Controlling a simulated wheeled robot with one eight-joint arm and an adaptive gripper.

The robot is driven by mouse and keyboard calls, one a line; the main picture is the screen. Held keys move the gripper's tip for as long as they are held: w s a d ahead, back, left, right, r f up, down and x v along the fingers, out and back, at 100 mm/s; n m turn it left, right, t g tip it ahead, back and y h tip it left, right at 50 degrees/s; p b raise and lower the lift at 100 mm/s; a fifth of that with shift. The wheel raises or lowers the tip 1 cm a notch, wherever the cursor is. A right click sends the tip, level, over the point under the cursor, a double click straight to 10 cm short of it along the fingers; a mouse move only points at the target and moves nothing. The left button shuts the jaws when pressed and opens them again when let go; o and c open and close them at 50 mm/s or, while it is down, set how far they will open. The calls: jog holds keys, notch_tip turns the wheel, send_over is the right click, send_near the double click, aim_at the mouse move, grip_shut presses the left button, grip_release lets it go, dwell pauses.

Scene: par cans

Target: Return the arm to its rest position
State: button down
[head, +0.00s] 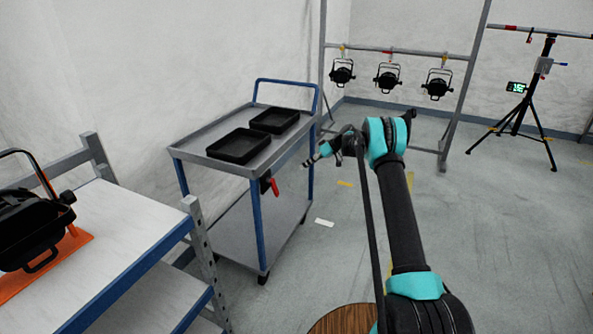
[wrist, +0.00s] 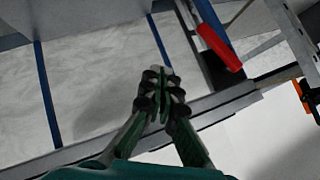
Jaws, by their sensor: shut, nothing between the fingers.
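My arm (head: 402,215) reaches up and forward in the head view, with its black links and teal joints. My gripper (head: 307,163) is at the arm's far end, pointing left beside the right edge of the grey cart (head: 192,150). In the wrist view my gripper (wrist: 161,82) shows its fingertips together, with nothing between them. A red-handled tool (head: 273,187) hangs on the cart's side below the gripper; its red handle also shows in the wrist view (wrist: 218,46).
Two black trays (head: 238,146) (head: 275,121) sit on the cart. A white-topped bench (head: 125,225) at left holds a black par can (head: 28,230) on an orange mat (head: 62,262). Several par cans (head: 387,80) hang from a rack behind. A tripod stand (head: 530,100) is at right.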

jog(key=shift+w+d+r, duration=0.15)
jog(key=shift+w+d, duration=0.2)
jog(key=shift+d, duration=0.4)
jog(key=shift+r, duration=0.1)
jog(key=s+d+r+m+t+h, duration=0.1)
jog(key=s+d+r+m+h, duration=0.1)
jog(key=s+d+r, duration=0.35)
jog(key=s+d+r+m+t+h, duration=0.1)
jog(key=s+d+r+m, duration=0.15)
jog(key=s, duration=0.65)
jog(key=s+d+r+m+t+h, duration=0.1)
jog(key=s+d+r+m+h, duration=0.15)
jog(key=s+r, duration=0.4)
jog(key=s+d+f+m+h, duration=0.1)
jog(key=s+d, duration=0.3)
jog(key=s, duration=0.7)
jog(key=s+d+f+m+t+h, duration=0.1)
jog(key=s+d+f, duration=0.3)
jog(key=s, duration=0.8)
jog(key=s+d+f+m+t+h, duration=0.1)
jog(key=s+d+f+m+h, duration=0.1)
jog(key=s, duration=1)
jog(key=d+f+h, duration=0.1)
jog(key=d, duration=0.1)
jog(key=shift+d+m, duration=0.3)
